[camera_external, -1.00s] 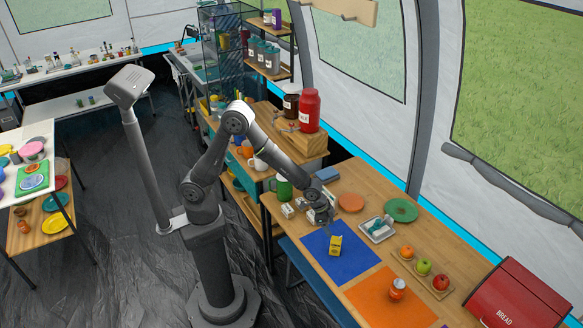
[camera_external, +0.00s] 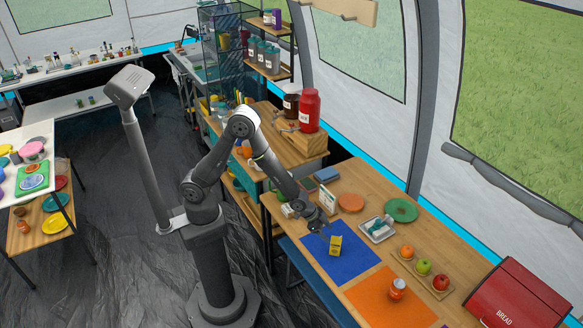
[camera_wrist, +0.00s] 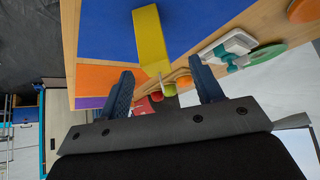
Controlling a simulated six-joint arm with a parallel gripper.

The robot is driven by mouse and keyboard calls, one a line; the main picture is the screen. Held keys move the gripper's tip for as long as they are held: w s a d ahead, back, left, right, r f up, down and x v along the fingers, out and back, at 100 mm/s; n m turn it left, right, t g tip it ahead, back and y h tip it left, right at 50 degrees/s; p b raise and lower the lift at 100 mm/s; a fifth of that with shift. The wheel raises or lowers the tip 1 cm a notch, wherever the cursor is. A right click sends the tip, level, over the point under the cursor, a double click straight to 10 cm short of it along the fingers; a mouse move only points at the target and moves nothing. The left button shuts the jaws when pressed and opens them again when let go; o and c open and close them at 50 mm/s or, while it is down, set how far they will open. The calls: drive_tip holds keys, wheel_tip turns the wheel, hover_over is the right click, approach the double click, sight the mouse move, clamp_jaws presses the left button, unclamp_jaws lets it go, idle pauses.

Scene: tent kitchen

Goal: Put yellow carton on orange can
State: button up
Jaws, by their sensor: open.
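The yellow carton (camera_external: 335,245) stands upright on the blue mat (camera_external: 350,264). In the wrist view the carton (camera_wrist: 150,40) shows ahead of my fingers, roughly between them and apart from them. My gripper (camera_external: 322,226) is open and empty, just to the upper left of the carton and above the blue mat's back edge. Its two dark fingers (camera_wrist: 164,90) are spread in the wrist view. The orange can (camera_external: 397,289) stands upright on the orange mat (camera_external: 367,298), to the right of the carton and nearer the camera.
A white tray with a teal item (camera_external: 377,230) lies behind the carton. A wooden board (camera_external: 412,275) holds fruits behind the can. A red bread box (camera_external: 517,297) stands at the right. The space between carton and can is clear.

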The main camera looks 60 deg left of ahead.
drive_tip(key=s+a+f+t+h, duration=0.3)
drive_tip(key=t+h, duration=0.2)
approach(340, 242)
drive_tip(key=w+d+f, duration=0.1)
drive_tip(key=w, duration=0.1)
drive_tip(key=w+d+f, duration=0.1)
drive_tip(key=w+f, duration=0.1)
drive_tip(key=shift+d+f, duration=0.2)
drive_tip(key=shift+d, duration=0.05)
drive_tip(key=x, duration=0.5)
drive_tip(key=shift+w+r, duration=0.1)
drive_tip(key=shift+w, duration=0.05)
idle(0.3)
drive_tip(key=c, duration=1.1)
drive_tip(key=shift+r, duration=0.1)
